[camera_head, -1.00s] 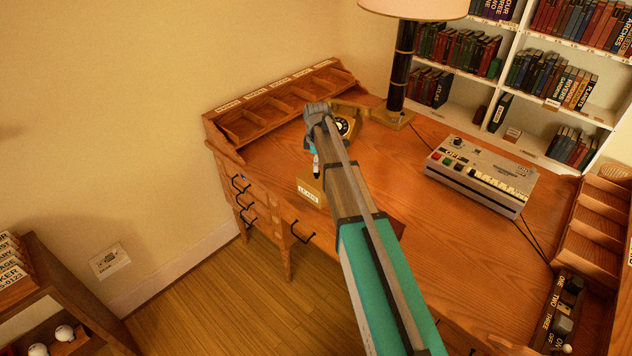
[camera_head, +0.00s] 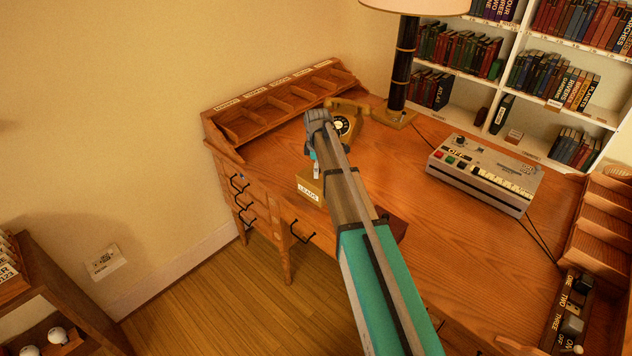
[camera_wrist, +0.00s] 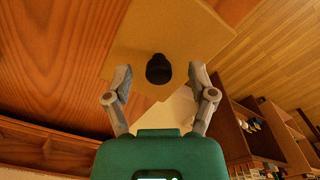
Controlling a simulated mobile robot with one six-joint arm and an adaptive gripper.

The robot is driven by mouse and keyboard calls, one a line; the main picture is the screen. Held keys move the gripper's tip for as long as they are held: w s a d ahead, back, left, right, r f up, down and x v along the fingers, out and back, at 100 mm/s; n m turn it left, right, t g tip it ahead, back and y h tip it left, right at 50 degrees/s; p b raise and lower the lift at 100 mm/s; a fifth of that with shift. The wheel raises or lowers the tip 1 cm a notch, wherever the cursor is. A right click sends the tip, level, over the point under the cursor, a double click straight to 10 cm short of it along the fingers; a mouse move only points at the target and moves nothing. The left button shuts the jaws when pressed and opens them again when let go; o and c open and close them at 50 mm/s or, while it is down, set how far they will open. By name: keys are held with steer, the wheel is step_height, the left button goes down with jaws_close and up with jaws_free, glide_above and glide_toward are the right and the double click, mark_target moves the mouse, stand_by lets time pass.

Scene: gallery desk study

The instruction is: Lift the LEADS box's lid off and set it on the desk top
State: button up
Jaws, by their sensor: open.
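The LEADS box (camera_head: 310,189) is a small tan box with a white label, standing near the desk's front left edge. The arm partly hides it in the head view. In the wrist view its tan lid (camera_wrist: 190,40) lies below my gripper, with a round black knob (camera_wrist: 158,70) on top. My gripper (camera_wrist: 160,83) is open, with one finger on each side of the knob and clear gaps between. Nothing is held. The desk top (camera_head: 415,225) is brown wood.
An old telephone (camera_head: 345,122) and a lamp (camera_head: 398,75) stand behind. A grey switch console (camera_head: 485,172) sits to the right. A pigeonhole rack (camera_head: 270,105) lines the back left.

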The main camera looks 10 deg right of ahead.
steer(key=shift+f+b, duration=0.45)
steer(key=shift+f, duration=0.25)
jaws_close()
stand_by(0.3)
